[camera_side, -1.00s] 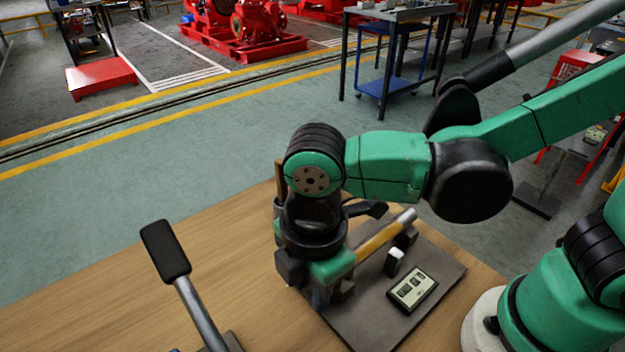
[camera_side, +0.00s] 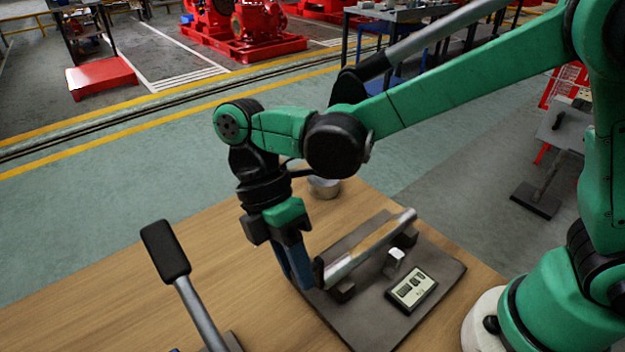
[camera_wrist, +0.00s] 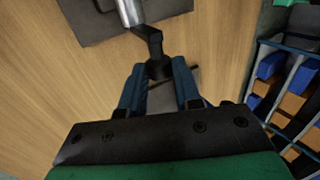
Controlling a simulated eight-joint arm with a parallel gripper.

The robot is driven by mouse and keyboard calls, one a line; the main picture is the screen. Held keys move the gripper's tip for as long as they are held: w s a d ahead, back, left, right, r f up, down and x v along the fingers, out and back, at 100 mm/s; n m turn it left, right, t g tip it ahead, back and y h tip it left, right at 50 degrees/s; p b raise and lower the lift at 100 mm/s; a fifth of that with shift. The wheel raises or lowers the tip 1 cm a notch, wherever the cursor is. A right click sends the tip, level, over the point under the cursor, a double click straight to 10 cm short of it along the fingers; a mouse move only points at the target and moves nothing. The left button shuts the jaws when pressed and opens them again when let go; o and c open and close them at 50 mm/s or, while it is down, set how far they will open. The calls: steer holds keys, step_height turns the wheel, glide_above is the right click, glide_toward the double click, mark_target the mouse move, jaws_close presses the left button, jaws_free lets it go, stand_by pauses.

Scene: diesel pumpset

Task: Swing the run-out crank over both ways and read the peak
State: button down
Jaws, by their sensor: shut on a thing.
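The run-out rig stands on a dark base plate (camera_side: 440,270). A bright metal shaft (camera_side: 370,248) rests slantwise in two dark supports. A dark crank (camera_side: 319,272) sits at its near-left end, and it also shows in the wrist view (camera_wrist: 150,38) below the shaft end (camera_wrist: 130,10). My gripper (camera_side: 303,284) points down at this end, its blue fingers shut on the crank's handle; in the wrist view the fingers (camera_wrist: 160,85) flank the dark handle. A small white-topped block (camera_side: 395,259) stands beside the shaft. A display unit (camera_side: 412,289) lies on the plate, its digits too small to read.
A silver round container (camera_side: 324,187) stands on the wooden table (camera_side: 120,315) behind the rig. A black-ended lever (camera_side: 180,275) rises at front left. Coloured bins (camera_wrist: 285,85) show at the right of the wrist view.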

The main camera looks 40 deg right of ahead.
stand_by(0.4)
steer(key=c, duration=0.6)
jaws_free()
steer(key=shift+v, duration=2.8)
